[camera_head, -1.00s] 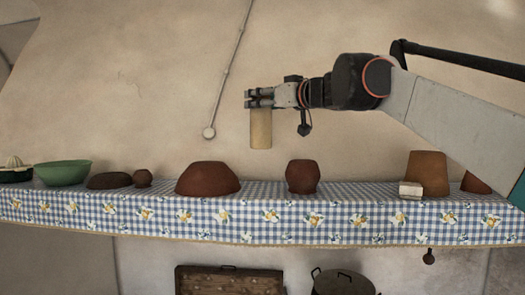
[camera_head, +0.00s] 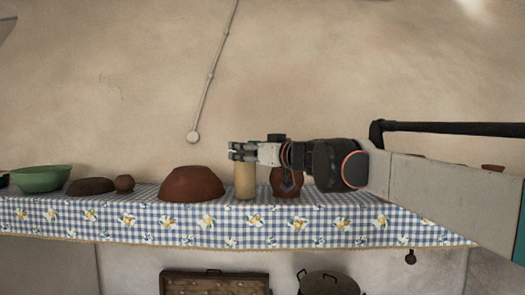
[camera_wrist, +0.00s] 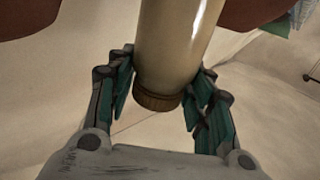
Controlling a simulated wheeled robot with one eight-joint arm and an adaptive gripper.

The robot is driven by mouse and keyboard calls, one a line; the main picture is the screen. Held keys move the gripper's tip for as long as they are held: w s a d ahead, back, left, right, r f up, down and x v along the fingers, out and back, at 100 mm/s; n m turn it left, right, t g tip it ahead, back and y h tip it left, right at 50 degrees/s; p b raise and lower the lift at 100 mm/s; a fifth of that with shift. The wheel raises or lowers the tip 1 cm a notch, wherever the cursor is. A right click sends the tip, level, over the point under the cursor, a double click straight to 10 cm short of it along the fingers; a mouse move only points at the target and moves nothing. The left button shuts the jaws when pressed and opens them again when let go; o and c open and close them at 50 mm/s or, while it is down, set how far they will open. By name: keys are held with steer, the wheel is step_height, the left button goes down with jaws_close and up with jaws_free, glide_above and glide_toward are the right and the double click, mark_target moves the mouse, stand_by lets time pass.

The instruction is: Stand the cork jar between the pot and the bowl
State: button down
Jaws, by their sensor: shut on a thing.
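The cork jar (camera_head: 245,181), pale and upright, is held from above by my gripper (camera_head: 236,151), which is shut around its upper part. In the wrist view the jar (camera_wrist: 180,35) runs between both fingers, with its brown cork end (camera_wrist: 158,98) nearest my palm. The jar's base is level with the shelf top; I cannot tell whether it touches. The upturned red-brown bowl (camera_head: 191,184) is close on its left. The red-brown pot (camera_head: 286,183) is on its right, partly hidden behind my wrist. Narrow gaps show on both sides.
A blue checked cloth (camera_head: 140,218) covers the long shelf. To the left are a small round pot (camera_head: 124,183), a flat brown dish (camera_head: 90,186) and a green bowl (camera_head: 41,179). My arm hides much of the shelf's right part. The wall stands behind.

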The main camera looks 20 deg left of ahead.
steer(key=c, duration=0.8)
jaws_free()
